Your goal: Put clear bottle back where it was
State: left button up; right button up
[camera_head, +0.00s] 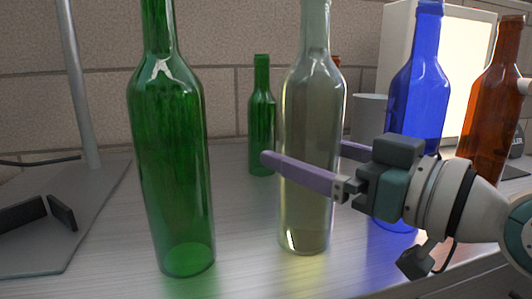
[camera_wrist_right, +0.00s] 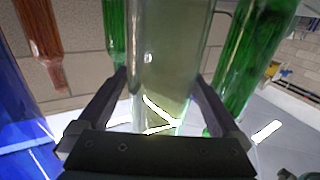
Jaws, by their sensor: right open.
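The clear bottle (camera_head: 311,115) stands upright on the table in the middle of the head view. My right gripper (camera_head: 305,165) reaches in from the right, with one purple finger across the front of the bottle and the other behind it. The jaws are open around the bottle. In the right wrist view the clear bottle (camera_wrist_right: 165,65) stands between the two fingers of the right gripper (camera_wrist_right: 160,90). I cannot tell whether either finger touches the glass.
A large green bottle (camera_head: 172,150) stands close on the left, and a smaller green bottle (camera_head: 262,120) stands behind. A blue bottle (camera_head: 415,100) and a brown bottle (camera_head: 490,110) stand to the right, behind my right arm. A grey stand (camera_head: 80,215) is at the far left.

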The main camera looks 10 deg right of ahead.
jog(key=p+v, duration=0.1)
jog(key=v, duration=1.1)
jog(key=shift+r, duration=0.15)
